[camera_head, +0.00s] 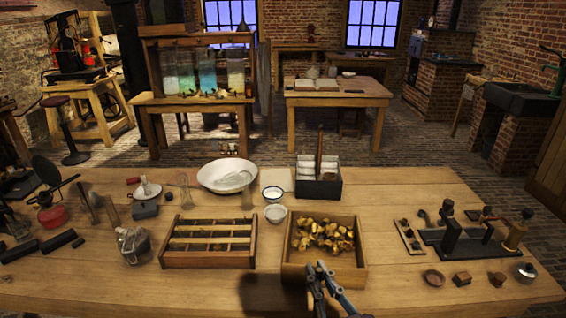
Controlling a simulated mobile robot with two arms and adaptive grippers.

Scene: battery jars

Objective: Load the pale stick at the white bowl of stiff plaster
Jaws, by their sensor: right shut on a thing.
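My right gripper (321,270) comes in from the bottom, in front of the wooden box of brass-coloured pieces. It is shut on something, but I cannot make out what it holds. My left gripper is out of view. A large white bowl (208,181) with a pale thing inside stands at the back of the table. To its right are a small dark-rimmed bowl (272,194) and a small white bowl (275,214). I cannot tell which one holds plaster. Pale strips lie across a wooden rack (206,264); I cannot tell whether one is the pale stick.
The box of brass-coloured pieces (361,273) stands just beyond my right gripper. A dark divided box (318,190) with an upright brown piece is behind it. Black apparatus (455,240) and small dishes are at the right. Glassware and a red lamp (53,215) are at the left.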

